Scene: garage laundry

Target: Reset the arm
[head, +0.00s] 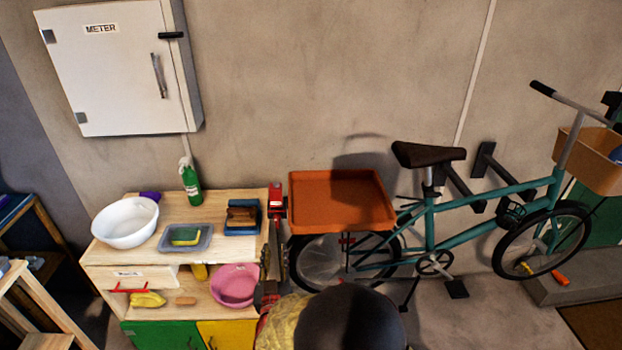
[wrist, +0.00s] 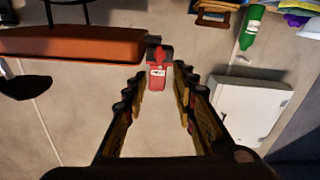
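My gripper (wrist: 160,82) shows in the wrist view with its two fingers apart and nothing touching them. In the head view my gripper (head: 273,262) is at the right edge of the wooden workbench (head: 205,211), partly hidden by my own arm. A small red thing with a pale label (wrist: 157,77) appears in the gap between the fingertips, seemingly beyond them, with clear space on both sides. In the head view a red thing (head: 276,190) stands at the bench's back right corner.
An orange tray (head: 340,226) sits over the rear wheel of a teal bicycle (head: 431,230), close to my gripper's right. The bench holds a white bowl (head: 125,239), a green bottle (head: 191,183) and a sponge on a grey tray (head: 165,245). A pink bowl (head: 235,301) sits lower.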

